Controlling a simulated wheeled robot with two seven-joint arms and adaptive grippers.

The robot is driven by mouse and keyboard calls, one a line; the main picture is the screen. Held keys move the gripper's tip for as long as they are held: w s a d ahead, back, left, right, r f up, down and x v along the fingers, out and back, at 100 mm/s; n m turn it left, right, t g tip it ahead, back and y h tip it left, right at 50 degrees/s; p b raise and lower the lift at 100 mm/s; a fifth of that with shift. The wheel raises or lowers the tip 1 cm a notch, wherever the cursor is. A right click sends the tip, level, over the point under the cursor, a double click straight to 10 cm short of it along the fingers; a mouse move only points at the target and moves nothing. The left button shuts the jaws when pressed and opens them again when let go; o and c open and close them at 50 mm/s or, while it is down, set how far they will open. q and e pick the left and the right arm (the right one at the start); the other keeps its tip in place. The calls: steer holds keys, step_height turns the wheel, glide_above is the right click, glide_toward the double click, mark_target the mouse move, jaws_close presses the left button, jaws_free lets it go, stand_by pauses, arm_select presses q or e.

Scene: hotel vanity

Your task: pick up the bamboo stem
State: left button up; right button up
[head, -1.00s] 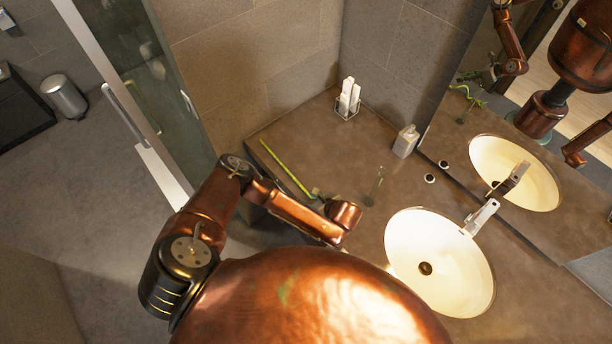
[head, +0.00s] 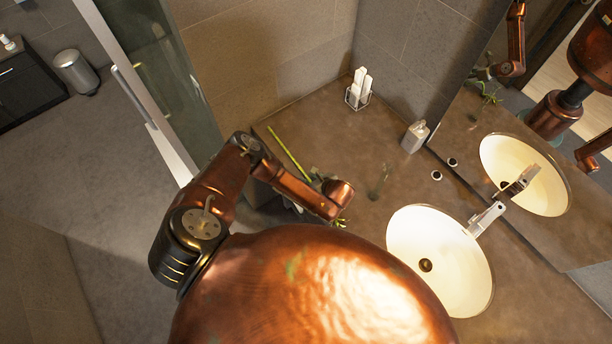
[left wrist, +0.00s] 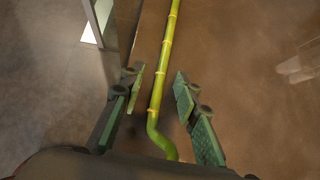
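The bamboo stem (head: 288,152) is thin and green and lies along the left part of the counter in the head view. Its near part is hidden by my left arm, and leaf-like green bits show below the wrist. In the left wrist view the stem (left wrist: 165,55) runs from the top edge down between the fingers, with yellowish rings and a bent lower end. My left gripper (left wrist: 159,78) is open, one finger on each side of the stem, with a gap visible on both sides. In the head view my arm mostly hides this gripper. My right gripper is not directly in view.
A slim clear vase (head: 379,182) stands right of my left wrist. A holder with white items (head: 359,88) and a soap dispenser (head: 414,136) stand at the back. A white basin (head: 440,260) is at the right, below the mirror (head: 470,150). Bare counter lies between them.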

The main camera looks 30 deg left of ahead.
arm_select(q)
steer(key=shift+d, duration=0.1)
steer(key=shift+c, duration=0.6)
jaws_close()
steer(key=shift+r, duration=0.1)
